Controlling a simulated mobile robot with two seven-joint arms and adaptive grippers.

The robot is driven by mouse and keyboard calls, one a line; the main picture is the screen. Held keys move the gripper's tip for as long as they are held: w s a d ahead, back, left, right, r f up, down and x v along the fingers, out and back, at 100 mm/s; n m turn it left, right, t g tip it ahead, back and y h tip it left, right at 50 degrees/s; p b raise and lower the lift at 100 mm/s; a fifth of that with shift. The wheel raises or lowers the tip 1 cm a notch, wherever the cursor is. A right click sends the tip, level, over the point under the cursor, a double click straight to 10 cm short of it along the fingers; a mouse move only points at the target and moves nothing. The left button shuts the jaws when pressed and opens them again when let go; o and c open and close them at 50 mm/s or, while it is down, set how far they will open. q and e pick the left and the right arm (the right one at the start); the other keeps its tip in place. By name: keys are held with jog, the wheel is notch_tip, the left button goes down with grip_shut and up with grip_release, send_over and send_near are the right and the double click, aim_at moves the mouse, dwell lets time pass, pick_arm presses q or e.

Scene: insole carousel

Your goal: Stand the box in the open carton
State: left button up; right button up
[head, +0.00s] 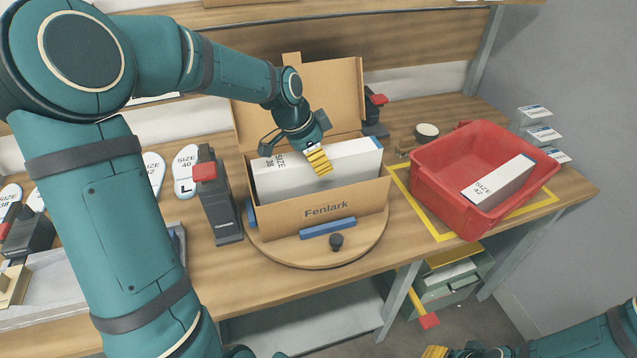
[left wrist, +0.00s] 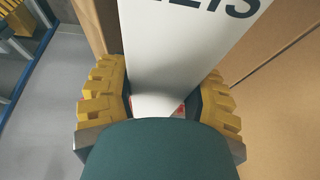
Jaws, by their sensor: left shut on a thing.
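The open carton (head: 280,222), marked Fenlark, sits on a round wooden turntable (head: 290,255) with its lid raised at the back. A long white box (head: 350,165) with SIZE lettering is on edge within the carton, its upper part above the front wall. Its lower edge is hidden. My left gripper (head: 318,160) is shut on the box's top edge from above. In the left wrist view its yellow fingers (left wrist: 160,105) lie on either side of the box (left wrist: 180,50). My right gripper (head: 435,352) shows only at the bottom edge; its jaws are not clear.
A red bin (head: 440,190) with another white box (head: 497,182) stands right of the carton inside a yellow outline. Dark red-topped clamps (head: 217,200) stand beside the turntable. Insoles (head: 185,170) lie at left.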

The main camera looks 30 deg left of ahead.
aim_at(304, 157)
pick_arm(q)
notch_tip(304, 157, down, 7)
jog(key=shift+r+b, duration=0.1)
jog(key=shift+b, duration=0.35)
jog(key=o, duration=1)
jog(key=shift+r, duration=0.1)
jog(key=p+v, duration=0.2)
jog(key=v, duration=1)
